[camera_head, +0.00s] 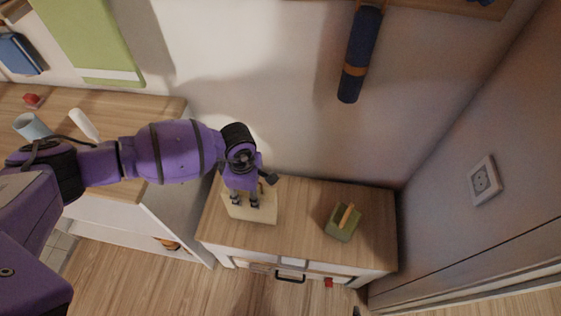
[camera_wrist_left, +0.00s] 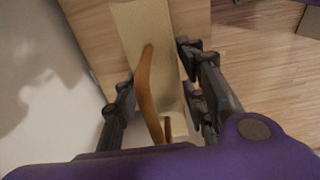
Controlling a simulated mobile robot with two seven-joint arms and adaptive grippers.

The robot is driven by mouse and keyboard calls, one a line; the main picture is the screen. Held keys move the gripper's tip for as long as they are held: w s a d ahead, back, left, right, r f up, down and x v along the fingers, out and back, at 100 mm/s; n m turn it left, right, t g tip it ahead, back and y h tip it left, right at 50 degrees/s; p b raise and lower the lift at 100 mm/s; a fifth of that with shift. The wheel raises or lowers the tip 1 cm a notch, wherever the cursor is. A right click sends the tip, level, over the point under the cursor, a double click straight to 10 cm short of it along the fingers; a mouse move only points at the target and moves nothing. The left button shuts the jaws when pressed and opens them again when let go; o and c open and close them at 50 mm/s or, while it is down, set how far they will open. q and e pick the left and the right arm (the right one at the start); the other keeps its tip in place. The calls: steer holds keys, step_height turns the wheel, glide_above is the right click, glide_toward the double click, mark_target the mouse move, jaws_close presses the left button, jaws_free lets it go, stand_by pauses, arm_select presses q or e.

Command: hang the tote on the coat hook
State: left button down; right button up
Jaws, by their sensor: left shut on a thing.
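A cream tote (camera_head: 252,213) with brown handles sits on the low wooden cabinet (camera_head: 300,215). My left gripper (camera_head: 246,200) points down at it and is shut on it. In the left wrist view the brown handle (camera_wrist_left: 148,85) and cream tote body (camera_wrist_left: 134,22) show between the fingers (camera_wrist_left: 157,100). A wooden rail (camera_head: 440,7) is on the wall at the top, with a small blue part (camera_head: 481,2) cut off by the frame edge. I cannot make out a coat hook clearly. My right gripper is not recognisable in view.
A dark blue rolled item (camera_head: 361,55) with an orange band hangs from the rail. A green box-like object (camera_head: 343,222) with a tan top stands on the cabinet's right. A wooden counter (camera_head: 110,108) with a cup (camera_head: 31,127) is at left.

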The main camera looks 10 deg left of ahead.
arm_select(q)
steer(key=shift+f, duration=0.1)
steer(key=shift+s+f, duration=0.1)
steer(key=shift+f, duration=0.05)
steer(key=c, duration=1.1)
jaws_free()
step_height(320, 180, up, 8)
steer(key=shift+f, duration=0.1)
